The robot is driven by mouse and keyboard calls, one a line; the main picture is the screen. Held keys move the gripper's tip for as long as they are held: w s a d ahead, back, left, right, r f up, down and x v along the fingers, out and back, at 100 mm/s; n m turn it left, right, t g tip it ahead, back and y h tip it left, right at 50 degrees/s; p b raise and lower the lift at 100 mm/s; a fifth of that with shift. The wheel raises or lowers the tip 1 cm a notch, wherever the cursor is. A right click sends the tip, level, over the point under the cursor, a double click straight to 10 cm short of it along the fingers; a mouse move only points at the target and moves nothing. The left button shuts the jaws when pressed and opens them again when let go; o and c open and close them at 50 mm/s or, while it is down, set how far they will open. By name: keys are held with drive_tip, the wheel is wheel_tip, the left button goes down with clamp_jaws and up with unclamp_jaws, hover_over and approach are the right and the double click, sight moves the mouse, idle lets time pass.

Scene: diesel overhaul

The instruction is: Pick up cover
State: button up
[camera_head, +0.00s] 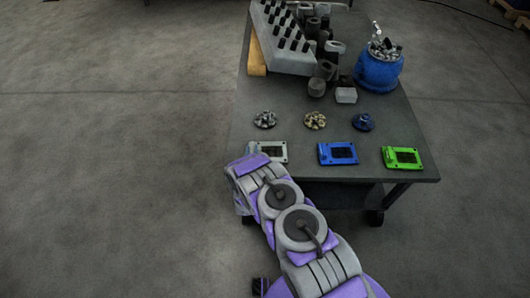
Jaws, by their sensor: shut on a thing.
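Three flat rectangular covers sit in a row along the table's near edge: a pale grey cover (278,148) at the left, a blue cover (338,153) in the middle and a green cover (402,157) at the right. My gripper (256,161) is at the table's front left corner, at the left end of the grey cover, and is shut on it. My arm hides the fingertips and the near left part of that cover. I cannot tell whether the cover is clear of the table top.
The dark table (290,190) holds three small round parts behind the covers: grey (265,119), tan (315,120) and blue (363,122). A grey engine block (285,40), several dark cylinders and a blue pot (378,71) of metal parts stand further back. Floor left is clear.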

clamp_jaws()
drive_tip(key=shift+r, duration=0.15)
